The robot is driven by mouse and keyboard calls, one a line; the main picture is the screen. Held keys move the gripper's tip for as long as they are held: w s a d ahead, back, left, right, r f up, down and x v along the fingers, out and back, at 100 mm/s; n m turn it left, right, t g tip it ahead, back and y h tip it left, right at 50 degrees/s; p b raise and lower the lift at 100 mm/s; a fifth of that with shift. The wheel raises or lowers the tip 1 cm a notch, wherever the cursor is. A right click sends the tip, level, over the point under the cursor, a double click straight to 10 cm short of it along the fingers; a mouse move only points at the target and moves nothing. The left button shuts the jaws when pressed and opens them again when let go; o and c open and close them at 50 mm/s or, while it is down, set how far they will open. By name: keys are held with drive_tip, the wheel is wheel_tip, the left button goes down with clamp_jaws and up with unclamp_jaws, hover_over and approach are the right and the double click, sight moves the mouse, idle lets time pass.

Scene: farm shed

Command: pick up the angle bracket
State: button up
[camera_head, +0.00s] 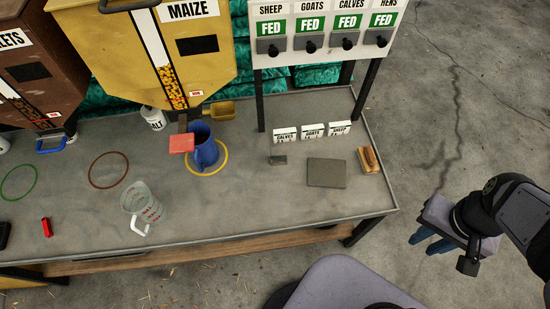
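A small dark grey piece (278,160) lies on the bench in front of the row of small cards, and it looks like the angle bracket. It is too small for me to make out its shape fully. My gripper (431,243) is at the right, off the bench's right end and over the concrete floor, well away from that piece. Its two blue fingers look apart with nothing between them.
On the bench (240,204) a flat grey slab (327,172) and a wooden brush (369,160) lie right of the piece. A blue jug (203,150) stands under the yellow maize hopper (150,60). A clear measuring jug (142,203) stands left. A sign board (320,40) rises behind.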

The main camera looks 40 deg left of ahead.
wheel_tip(320, 180, up, 3)
wheel_tip(320, 180, up, 4)
drive_tip(key=n+t+y+b, duration=0.8)
drive_tip(key=t+y+b, duration=0.15)
drive_tip(key=b, duration=0.95)
hover_over(279, 157)
drive_tip(key=d, duration=0.6)
drive_tip(key=s+a+f+h+b, duration=0.1)
drive_tip(key=s+a+f+b, duration=0.3)
drive_tip(key=s+a+f, duration=0.15)
drive_tip(key=shift+t, duration=0.45)
drive_tip(key=f, duration=2.8)
drive_tip(key=shift+s+d+f, duration=0.25)
drive_tip(key=shift+d, duration=0.05)
drive_tip(key=shift+x, duration=3.7)
drive_tip(key=shift+a+r, duration=0.1)
drive_tip(key=shift+r, duration=0.05)
clamp_jaws()
